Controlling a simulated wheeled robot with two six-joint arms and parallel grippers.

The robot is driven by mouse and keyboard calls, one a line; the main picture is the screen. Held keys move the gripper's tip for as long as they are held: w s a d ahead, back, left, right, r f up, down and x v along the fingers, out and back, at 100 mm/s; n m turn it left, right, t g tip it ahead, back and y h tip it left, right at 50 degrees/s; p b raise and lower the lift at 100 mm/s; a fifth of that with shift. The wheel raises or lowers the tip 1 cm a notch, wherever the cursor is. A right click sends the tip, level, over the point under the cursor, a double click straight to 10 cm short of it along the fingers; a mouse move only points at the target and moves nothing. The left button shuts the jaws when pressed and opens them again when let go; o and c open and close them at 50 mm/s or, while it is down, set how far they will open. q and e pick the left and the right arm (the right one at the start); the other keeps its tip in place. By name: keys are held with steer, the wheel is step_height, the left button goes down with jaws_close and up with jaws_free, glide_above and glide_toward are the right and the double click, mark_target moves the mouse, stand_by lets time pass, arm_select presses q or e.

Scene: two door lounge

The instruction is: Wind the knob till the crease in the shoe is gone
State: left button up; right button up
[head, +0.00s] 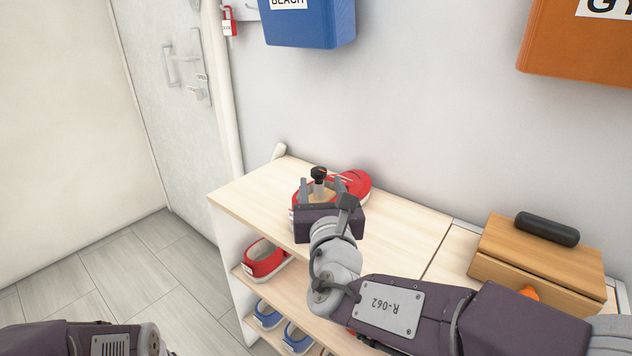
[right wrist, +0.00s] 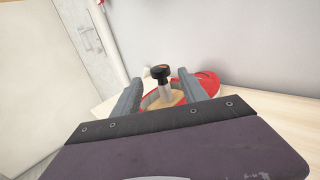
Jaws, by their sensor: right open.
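A red shoe (head: 354,183) lies on the pale wooden shelf top, and it also shows in the right wrist view (right wrist: 207,82). A wooden shoe tree fills its opening, with a metal stem and a black knob (head: 319,173) standing up from it. The knob also shows in the right wrist view (right wrist: 160,72). My right gripper (head: 321,184) is open, its two fingers apart on either side of the stem and knob, seemingly not touching them. Whether the shoe has a crease cannot be told. My left arm shows at the lower left, but its gripper is out of view.
The shelf unit (head: 400,228) holds another red shoe (head: 264,259) and blue shoes (head: 268,314) lower down. A wooden box (head: 550,262) with a black case (head: 547,229) stands at right. Blue (head: 308,22) and orange (head: 580,45) bins hang above. A door is at left.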

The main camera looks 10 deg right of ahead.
steer(key=w, duration=0.3)
steer(key=w+d+b, duration=0.1)
steer(key=w, duration=0.5)
steer(key=shift+d, duration=0.2)
jaws_close()
